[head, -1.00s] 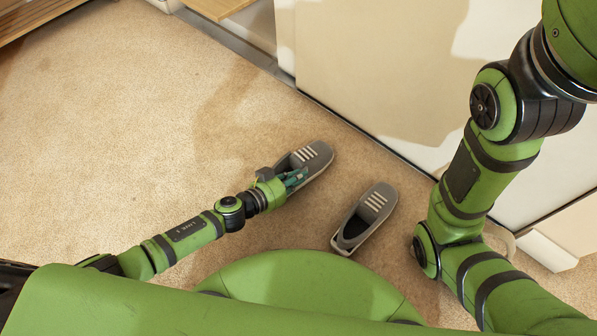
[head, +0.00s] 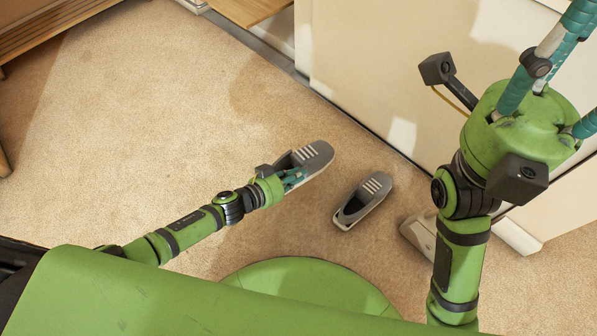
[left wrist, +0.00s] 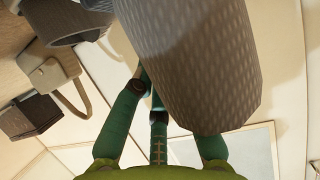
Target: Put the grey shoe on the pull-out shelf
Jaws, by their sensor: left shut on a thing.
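My left gripper (head: 290,179) is shut on a grey shoe (head: 316,157) with pale stripes, gripping its open heel end. Its height above the floor is hard to judge. In the left wrist view the shoe's textured grey surface (left wrist: 200,60) fills the upper middle, close to the teal fingers. A matching grey shoe (head: 373,188) rests on the carpet to the right, apart from the gripper. A wooden board (head: 250,9), perhaps the pull-out shelf, is cut off at the top edge. My right gripper (head: 540,70) is high at upper right, its fingertips out of frame.
A cream cabinet front (head: 370,60) runs diagonally at the right, behind the shoes. A wooden slatted piece of furniture (head: 60,30) stands at top left. The beige carpet (head: 150,110) between is clear.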

